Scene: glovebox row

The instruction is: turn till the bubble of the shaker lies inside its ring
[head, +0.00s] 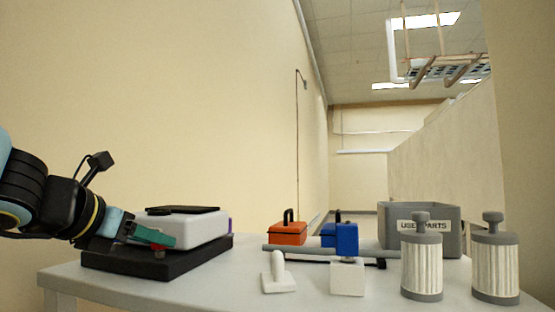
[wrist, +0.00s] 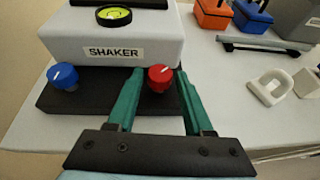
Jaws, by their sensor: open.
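The shaker (head: 200,228) is a white box on a black base (head: 205,254); its label (wrist: 115,52) faces me in the wrist view. A round yellow-green bubble level (wrist: 114,15) sits on its top near the front; the bubble's exact place against the ring is too small to tell. A blue knob (wrist: 64,78) is at the base's left front and a red knob (wrist: 160,78) at its right front, each with a white mark. My gripper (wrist: 159,74) is open, its green fingers on either side of the red knob; I cannot tell whether they touch it.
An orange box (head: 287,233), a blue box (head: 346,239), a grey bar and white fixtures stand right of the shaker. A grey used-parts bin (head: 453,240) and two filter cartridges (head: 421,265) are at the right. Bare table (head: 220,285) lies in front.

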